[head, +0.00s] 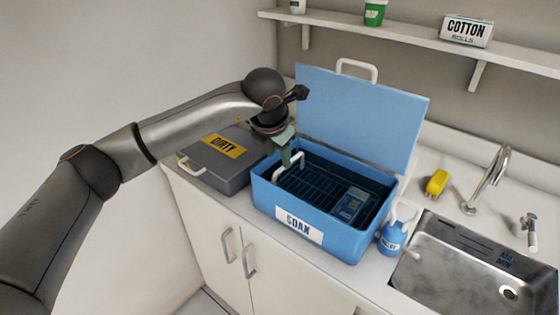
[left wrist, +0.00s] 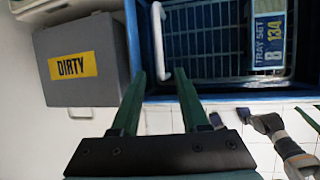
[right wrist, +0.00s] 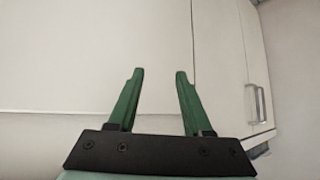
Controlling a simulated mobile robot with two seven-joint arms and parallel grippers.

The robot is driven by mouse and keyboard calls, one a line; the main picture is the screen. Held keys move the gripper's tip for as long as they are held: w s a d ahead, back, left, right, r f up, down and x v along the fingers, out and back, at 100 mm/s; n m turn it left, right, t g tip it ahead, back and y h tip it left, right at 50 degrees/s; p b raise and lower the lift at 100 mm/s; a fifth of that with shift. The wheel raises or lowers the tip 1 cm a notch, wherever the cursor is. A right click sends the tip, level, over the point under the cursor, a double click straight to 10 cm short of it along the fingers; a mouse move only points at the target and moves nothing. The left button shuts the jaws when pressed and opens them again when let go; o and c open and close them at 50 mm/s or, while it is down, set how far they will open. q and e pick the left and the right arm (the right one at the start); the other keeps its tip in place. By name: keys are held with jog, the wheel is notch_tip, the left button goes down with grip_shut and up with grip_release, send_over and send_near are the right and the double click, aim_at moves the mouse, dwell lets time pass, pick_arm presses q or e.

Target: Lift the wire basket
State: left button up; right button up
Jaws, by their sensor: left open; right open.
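The dark wire basket (head: 312,188) sits inside the blue SOAK tub (head: 343,236), whose lid (head: 365,118) stands open behind it. A white basket handle (left wrist: 158,42) is at the basket's left end. My left gripper (head: 289,158) is over the tub's left side, pointing down. In the left wrist view, its green fingers (left wrist: 161,76) are open, with the handle's lower end between them or just beyond; contact cannot be told. A labelled tray set (left wrist: 267,38) lies in the basket. My right gripper (right wrist: 158,74) is open and empty, facing pale cabinet fronts, outside the head view.
A grey DIRTY box (head: 218,161) stands left of the tub. A blue bottle (head: 393,235) is close to the tub's right front corner. A metal sink (head: 460,265), faucet (head: 488,180) and yellow item (head: 437,183) are farther right. A shelf (head: 420,40) runs above.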

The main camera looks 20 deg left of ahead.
aim_at(281, 168)
pick_arm(q)
jog(key=x, duration=0.5)
grip_shut()
dwell(0.3)
jog(key=shift+r, duration=0.1)
dwell(0.9)
